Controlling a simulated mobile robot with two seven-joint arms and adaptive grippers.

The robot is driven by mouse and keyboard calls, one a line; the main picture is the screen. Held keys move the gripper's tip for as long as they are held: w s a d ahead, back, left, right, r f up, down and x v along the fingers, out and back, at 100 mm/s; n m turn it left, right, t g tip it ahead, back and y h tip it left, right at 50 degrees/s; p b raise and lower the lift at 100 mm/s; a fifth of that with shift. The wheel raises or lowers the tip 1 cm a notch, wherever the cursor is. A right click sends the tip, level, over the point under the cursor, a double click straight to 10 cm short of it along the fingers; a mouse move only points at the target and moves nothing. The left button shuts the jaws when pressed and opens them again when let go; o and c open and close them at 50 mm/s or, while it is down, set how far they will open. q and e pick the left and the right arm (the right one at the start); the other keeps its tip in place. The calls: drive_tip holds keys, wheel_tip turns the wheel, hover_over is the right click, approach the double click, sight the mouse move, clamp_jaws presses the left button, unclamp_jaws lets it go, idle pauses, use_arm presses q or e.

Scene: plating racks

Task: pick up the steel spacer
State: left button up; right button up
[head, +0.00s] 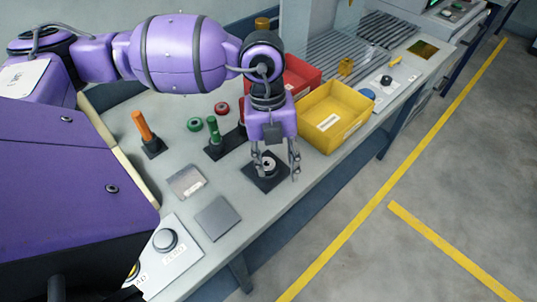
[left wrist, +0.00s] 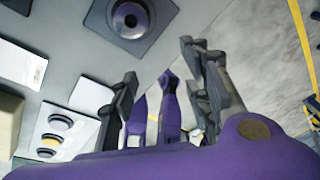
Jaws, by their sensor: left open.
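The steel spacer (head: 269,168) appears as a grey ring with a dark hole, standing on a dark square base (head: 256,182) near the bench's front edge. In the left wrist view the spacer (left wrist: 120,24) and its base (left wrist: 97,22) are at the top, and the base's upper side is cut off. My left gripper (head: 277,173) points down over the base, its two fingers apart. In the head view one finger is left of the ring and the other right of it. I cannot tell whether either touches it. Nothing is held.
A yellow bin (head: 337,140) stands close behind and right, with a red bin (head: 301,75) behind it. Floor lies beyond the front edge.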

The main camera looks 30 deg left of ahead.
use_arm(q)
drive_tip(key=r+t+y, duration=0.1)
drive_tip(key=r+y, duration=0.1)
hover_over(264, 160)
drive_tip(key=s, duration=0.1)
drive_tip(key=shift+w+f+n, duration=0.1)
drive_tip(key=shift+f+n, duration=0.3)
drive_tip(key=f, duration=0.7)
drive_tip(key=shift+d, duration=0.3)
drive_tip(key=shift+r, duration=0.1)
drive_tip(key=shift+c, duration=0.5)
clamp_jaws()
